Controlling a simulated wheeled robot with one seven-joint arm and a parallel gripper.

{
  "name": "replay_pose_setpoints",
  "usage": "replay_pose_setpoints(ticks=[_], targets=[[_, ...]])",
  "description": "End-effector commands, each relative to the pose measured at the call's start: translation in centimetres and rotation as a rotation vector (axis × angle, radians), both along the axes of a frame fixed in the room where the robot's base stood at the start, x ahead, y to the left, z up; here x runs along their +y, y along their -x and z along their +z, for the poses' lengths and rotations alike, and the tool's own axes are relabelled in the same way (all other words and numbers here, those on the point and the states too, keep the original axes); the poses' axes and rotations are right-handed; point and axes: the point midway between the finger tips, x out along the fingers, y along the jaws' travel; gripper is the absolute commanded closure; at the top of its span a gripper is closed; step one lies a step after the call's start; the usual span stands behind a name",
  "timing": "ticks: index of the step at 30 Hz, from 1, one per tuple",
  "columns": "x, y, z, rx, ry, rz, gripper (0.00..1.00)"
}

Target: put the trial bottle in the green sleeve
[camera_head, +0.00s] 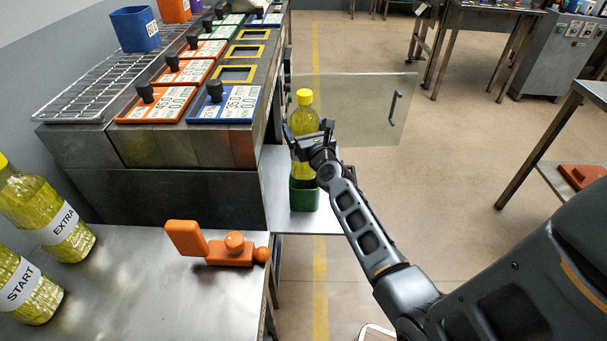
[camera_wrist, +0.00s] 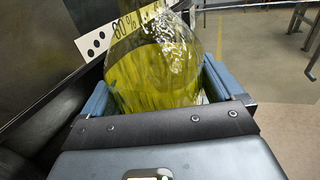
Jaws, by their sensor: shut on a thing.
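A yellow bottle (camera_head: 303,115) with a yellow cap stands upright at the centre of the head view. My gripper (camera_head: 308,142) is shut on its body, and no name label shows on it. In the wrist view the bottle (camera_wrist: 160,75) fills the space between the two fingers of my gripper (camera_wrist: 157,90). The green sleeve (camera_head: 304,198) stands on a low shelf directly below the bottle. The bottle's lower end meets the sleeve's top rim in the picture. I cannot tell how far inside it is.
Bottles marked EXTRA (camera_head: 55,225) and START (camera_head: 28,290) stand on the left metal table (camera_head: 150,290), with an orange clamp-like object (camera_head: 228,251). A clear panel with a handle (camera_head: 365,108) stands just behind the bottle. A metal block (camera_head: 180,190) with coloured plates flanks the left side.

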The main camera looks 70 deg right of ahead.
Motion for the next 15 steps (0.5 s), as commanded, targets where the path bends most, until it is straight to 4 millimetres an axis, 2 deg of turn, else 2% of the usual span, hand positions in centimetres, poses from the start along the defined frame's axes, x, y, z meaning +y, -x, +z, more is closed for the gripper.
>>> replay_pose_setpoints(ticks=[1,15], targets=[[-0.1,0.0,-1.2,-0.003,0.004,-0.001,0.91],[-0.1,-0.1,-7.3,-0.003,0.004,-0.001,0.91]])
